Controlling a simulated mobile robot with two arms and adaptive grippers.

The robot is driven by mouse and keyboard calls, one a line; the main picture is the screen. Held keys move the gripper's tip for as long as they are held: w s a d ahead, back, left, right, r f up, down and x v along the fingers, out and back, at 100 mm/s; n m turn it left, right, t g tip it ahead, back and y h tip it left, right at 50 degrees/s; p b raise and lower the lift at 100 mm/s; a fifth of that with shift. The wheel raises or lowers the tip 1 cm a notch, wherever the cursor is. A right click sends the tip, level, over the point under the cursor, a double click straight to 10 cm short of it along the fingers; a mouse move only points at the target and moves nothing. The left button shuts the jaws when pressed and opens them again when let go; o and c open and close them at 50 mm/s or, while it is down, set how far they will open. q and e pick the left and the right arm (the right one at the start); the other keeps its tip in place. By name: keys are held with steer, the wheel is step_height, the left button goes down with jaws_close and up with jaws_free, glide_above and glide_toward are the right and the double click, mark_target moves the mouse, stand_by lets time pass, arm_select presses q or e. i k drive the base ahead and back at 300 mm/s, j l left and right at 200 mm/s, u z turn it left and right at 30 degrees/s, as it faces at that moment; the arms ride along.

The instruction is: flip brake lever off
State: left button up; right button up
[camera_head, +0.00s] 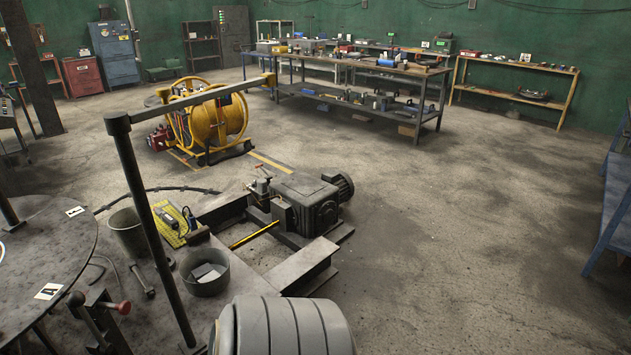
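No part is plainly marked as the brake lever, and I cannot tell which one it is. A short handle with a red knob (124,307) sticks up at the lower left, beside the round dark table. A yellow-and-black bar (255,235) slants across the steel floor frame, next to the dark motor (312,204). A small fitting with a thin lever (262,185) stands at the motor's left end. Neither of my grippers is in view.
A tall dark post (150,225) with a yellow-ended crossbar stands in front. A bucket (204,272), a round table (35,262) and a yellow hose reel (215,120) are around it. A grey ribbed body (283,328) fills the bottom edge.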

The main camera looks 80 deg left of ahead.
mark_target(76, 298)
steer(key=u, duration=4.05)
